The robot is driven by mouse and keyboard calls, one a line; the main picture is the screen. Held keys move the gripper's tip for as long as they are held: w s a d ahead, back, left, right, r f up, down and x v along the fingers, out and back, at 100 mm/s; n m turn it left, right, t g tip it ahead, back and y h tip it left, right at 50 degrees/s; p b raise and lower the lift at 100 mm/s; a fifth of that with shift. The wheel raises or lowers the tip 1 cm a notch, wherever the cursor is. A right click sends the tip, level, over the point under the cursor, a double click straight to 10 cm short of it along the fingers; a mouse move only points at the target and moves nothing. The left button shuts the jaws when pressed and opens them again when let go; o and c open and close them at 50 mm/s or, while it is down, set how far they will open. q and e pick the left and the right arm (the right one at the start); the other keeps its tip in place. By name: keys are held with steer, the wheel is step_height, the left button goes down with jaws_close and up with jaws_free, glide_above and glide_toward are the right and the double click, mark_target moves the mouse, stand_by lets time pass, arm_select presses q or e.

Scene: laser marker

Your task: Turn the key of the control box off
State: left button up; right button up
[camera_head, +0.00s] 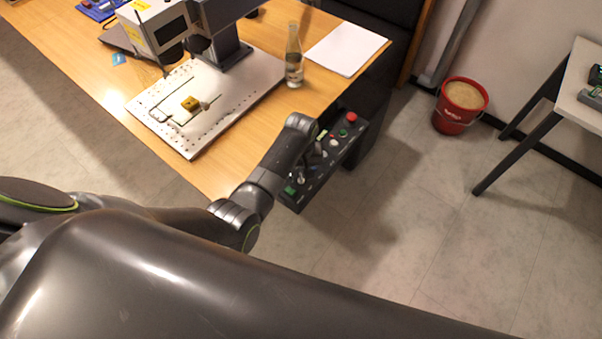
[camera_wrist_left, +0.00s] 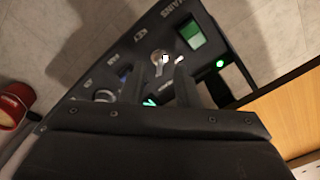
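The black control box (camera_head: 318,173) is at the right edge of the wooden table, below the table top. In the left wrist view its panel (camera_wrist_left: 134,48) carries a silver key (camera_wrist_left: 160,62) in a round switch, beside a green lit rocker switch (camera_wrist_left: 191,36). My left gripper (camera_head: 308,160) is over the box. In the left wrist view its two fingers (camera_wrist_left: 160,84) are apart, and the key shows between and just beyond their tips. Nothing is held. Whether a finger touches the key, I cannot tell. My right gripper is not in view.
A red emergency button (camera_head: 351,117) sits at the box's far end. The laser marker's metal plate (camera_head: 228,103) stands on the table with a glass bottle (camera_head: 294,62) and white paper (camera_head: 346,48) near it. A red bucket (camera_head: 460,106) stands on the floor. The floor right of the box is clear.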

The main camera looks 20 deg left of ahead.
arm_select(q)
steer(key=shift+f, duration=1.05)
steer(key=shift+c, duration=0.2)
jaws_close()
